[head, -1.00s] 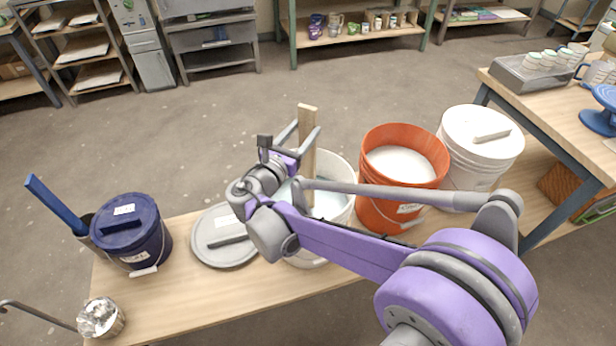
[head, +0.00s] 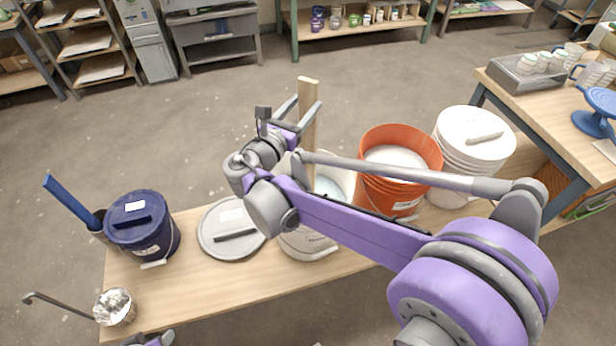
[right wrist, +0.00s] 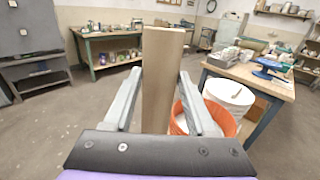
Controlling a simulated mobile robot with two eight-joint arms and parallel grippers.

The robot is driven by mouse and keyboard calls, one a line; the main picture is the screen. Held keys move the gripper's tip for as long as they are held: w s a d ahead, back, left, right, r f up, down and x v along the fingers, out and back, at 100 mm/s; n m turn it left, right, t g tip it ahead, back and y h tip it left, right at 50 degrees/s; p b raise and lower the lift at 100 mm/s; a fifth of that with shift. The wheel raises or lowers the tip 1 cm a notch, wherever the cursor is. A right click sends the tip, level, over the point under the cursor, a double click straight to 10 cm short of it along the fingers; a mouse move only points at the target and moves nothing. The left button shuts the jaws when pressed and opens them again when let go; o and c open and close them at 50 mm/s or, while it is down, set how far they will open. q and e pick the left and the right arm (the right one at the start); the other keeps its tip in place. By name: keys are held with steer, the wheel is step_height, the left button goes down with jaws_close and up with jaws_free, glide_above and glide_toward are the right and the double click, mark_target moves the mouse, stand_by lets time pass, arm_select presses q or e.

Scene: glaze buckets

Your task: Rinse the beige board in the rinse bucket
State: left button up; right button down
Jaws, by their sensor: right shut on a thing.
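The beige board (head: 309,100) stands upright in my right gripper (head: 300,112), which is shut on it. The board also fills the middle of the right wrist view (right wrist: 162,75), between the two fingers (right wrist: 160,105). The white bucket (head: 309,242) with pale, bluish liquid stands on the bench below the board. The board's lower part overlaps the bucket's opening; my arm hides part of it, and I cannot tell whether its lower end touches the liquid. Part of my left gripper (head: 152,340) shows at the bottom edge, its fingers unclear.
An orange bucket (head: 390,196) of white liquid and a lidded white bucket (head: 462,150) stand to the right.

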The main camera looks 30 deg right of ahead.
steer(key=shift+r+p, duration=1.9)
steer(key=shift+r, duration=1.75)
arm_select(q)
steer(key=r, duration=0.2)
steer(key=w+r, duration=0.2)
steer(key=r, duration=0.1)
steer(key=shift+r, duration=0.3)
steer(key=shift+s, duration=0.15)
steer(key=shift+t, duration=0.4)
steer(key=r, duration=0.1)
steer(key=w+r+p, duration=0.2)
steer(key=shift+r, duration=0.35)
arm_select(e)
step_height(320, 180, up, 5)
glide_above(302, 80)
steer(key=s+a, duration=0.1)
steer(key=s, duration=0.1)
steer(key=shift+w, duration=0.1)
arm_select(q)
steer(key=shift+s, duration=0.15)
